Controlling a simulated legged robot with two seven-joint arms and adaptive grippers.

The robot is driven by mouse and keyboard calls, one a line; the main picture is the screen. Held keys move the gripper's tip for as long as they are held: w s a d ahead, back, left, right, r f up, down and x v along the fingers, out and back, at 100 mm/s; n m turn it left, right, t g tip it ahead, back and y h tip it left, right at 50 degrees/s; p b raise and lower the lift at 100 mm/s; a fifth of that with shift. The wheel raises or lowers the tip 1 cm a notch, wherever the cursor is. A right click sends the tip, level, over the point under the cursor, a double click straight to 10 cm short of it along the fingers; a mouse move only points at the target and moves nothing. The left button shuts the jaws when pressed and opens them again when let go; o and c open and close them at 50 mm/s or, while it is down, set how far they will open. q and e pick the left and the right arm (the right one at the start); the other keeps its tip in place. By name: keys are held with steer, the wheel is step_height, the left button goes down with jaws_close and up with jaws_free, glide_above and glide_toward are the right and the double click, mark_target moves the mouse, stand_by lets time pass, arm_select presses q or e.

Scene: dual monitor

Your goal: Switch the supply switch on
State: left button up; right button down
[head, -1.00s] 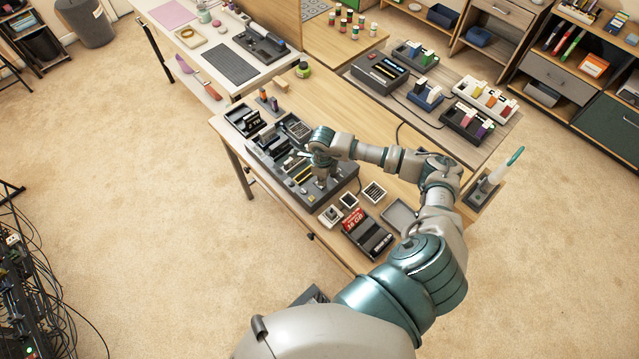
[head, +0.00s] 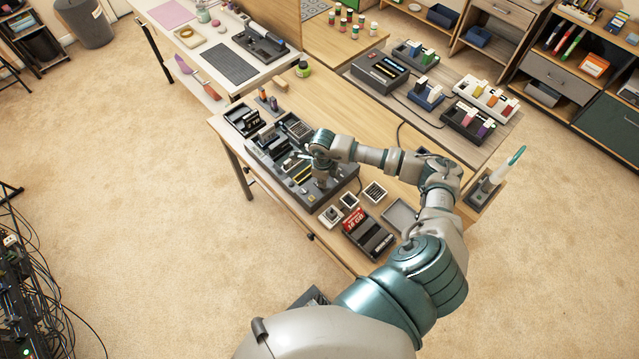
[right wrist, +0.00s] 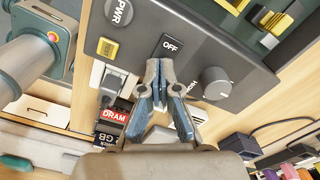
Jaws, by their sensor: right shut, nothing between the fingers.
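The dark test board (head: 277,170) lies on the wooden table, with its near right part under my right gripper. In the right wrist view, the front panel (right wrist: 215,55) carries a black rocker switch (right wrist: 171,44) marked OFF, which looks like the supply switch. My right gripper (right wrist: 161,66) is shut and empty, with its fingertips at the lower edge of the rocker in the picture. They cover part of it, and I cannot tell whether they touch it. In the head view, my right gripper (head: 324,182) hides the switch. My left gripper is not in view.
Beside the rocker are a round PWR button (right wrist: 119,13), a yellow button (right wrist: 107,48) and a knob (right wrist: 216,81). A tray with a red DRAM box (head: 354,220) and small square parts (head: 349,200) lie close by. The wooden tabletop (head: 350,125) behind my forearm is mostly clear.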

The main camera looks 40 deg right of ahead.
steer(key=shift+f, duration=0.3)
steer(key=shift+s+r, duration=0.1)
steer(key=shift+r, duration=0.05)
step_height(320, 180, up, 2)
steer(key=shift+p, duration=0.65)
steer(key=shift+r+p, duration=1.5)
steer(key=shift+r, duration=0.95)
steer(key=shift+f, duration=0.1)
